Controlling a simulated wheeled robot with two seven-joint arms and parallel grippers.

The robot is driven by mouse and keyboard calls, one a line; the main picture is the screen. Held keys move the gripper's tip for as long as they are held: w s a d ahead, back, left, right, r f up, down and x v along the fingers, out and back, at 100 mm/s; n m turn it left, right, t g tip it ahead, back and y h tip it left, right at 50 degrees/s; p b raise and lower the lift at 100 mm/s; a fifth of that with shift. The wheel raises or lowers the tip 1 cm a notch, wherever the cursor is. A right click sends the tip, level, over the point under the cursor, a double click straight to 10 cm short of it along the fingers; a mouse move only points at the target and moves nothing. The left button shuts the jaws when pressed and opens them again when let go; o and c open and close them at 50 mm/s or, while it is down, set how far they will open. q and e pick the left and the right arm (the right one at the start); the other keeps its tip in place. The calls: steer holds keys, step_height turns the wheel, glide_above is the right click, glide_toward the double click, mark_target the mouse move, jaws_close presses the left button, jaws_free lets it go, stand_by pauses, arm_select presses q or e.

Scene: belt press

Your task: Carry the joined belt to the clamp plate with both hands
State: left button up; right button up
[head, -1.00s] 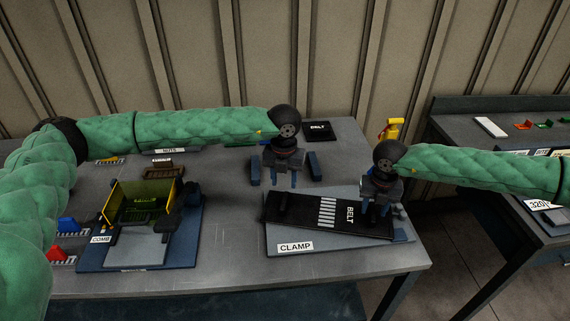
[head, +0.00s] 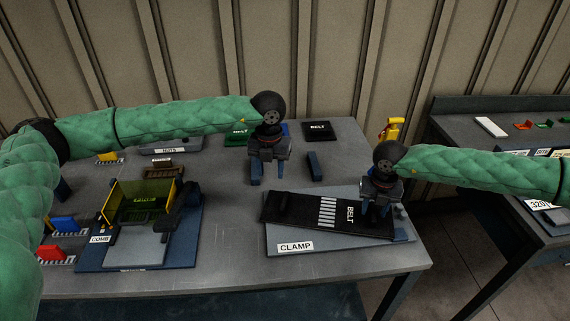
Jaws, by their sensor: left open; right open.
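The joined belt (head: 299,212) is a black strip with a white striped joint in its middle and the word BELT near its right end. It lies slightly tilted across the grey clamp plate (head: 342,245), which has a CLAMP label at its front left. My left gripper (head: 269,182) is open and empty above the table, behind the belt's left end and apart from it. My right gripper (head: 378,212) is open, with its fingers at the belt's right end. I cannot tell whether they touch it.
A comb fixture (head: 140,225) with a yellow guard stands at the left. A dark blue block (head: 314,165) and a black BELT pad (head: 319,131) lie behind the plate. A second table (head: 490,170) is at the right, across a gap.

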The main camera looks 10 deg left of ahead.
steer(key=shift+r, duration=0.15)
steer(key=shift+r, duration=3.35)
steer(key=shift+d+r, duration=0.75)
steer(key=shift+d, duration=0.25)
steer(key=shift+d+r, duration=0.75)
steer(key=shift+d, duration=0.25)
